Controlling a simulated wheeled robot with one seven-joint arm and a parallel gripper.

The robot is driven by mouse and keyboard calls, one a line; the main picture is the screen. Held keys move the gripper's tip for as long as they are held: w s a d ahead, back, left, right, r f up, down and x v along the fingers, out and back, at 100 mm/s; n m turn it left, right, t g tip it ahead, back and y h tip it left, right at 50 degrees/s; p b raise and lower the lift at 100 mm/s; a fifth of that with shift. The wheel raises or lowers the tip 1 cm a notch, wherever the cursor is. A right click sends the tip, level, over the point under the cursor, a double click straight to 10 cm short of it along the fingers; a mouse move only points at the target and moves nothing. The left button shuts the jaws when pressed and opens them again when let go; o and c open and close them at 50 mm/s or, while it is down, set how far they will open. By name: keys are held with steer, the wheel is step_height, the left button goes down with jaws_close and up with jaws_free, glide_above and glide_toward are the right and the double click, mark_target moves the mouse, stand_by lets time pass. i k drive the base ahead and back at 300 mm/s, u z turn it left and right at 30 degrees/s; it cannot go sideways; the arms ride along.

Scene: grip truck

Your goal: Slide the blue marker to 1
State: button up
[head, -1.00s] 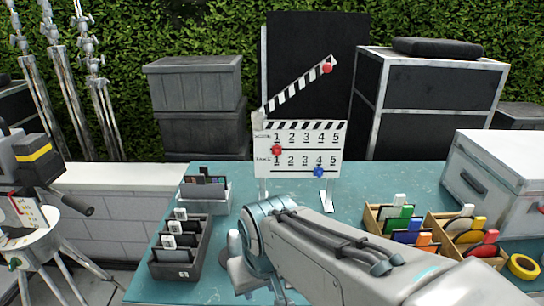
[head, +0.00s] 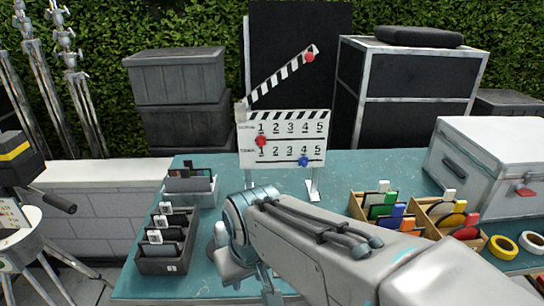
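The clapperboard slate (head: 285,117) stands upright on two legs on the teal table, its striped arm (head: 283,75) raised open. It has two rows numbered 1 to 5. The blue marker (head: 304,161) sits on the lower row, just below the 4. A red marker (head: 261,141) sits below the 1 of the upper row. Another red knob (head: 310,56) is at the tip of the striped arm. My arm crosses the lower middle of the head view, in front of the slate and apart from the markers. My gripper's fingers do not show.
A dark card box (head: 164,258) and a grey tray (head: 192,198) stand left on the table (head: 340,186). Wooden boxes (head: 357,207) of coloured cards, a white case (head: 485,150) and tape rolls (head: 502,247) are at right.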

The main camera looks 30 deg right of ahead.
mark_target(303, 161)
steer(key=k, duration=1.3)
steer(key=u, duration=0.7)
steer(key=i, duration=1.15)
steer(key=z, duration=0.6)
steer(key=i, duration=0.55)
steer(key=z, duration=0.5)
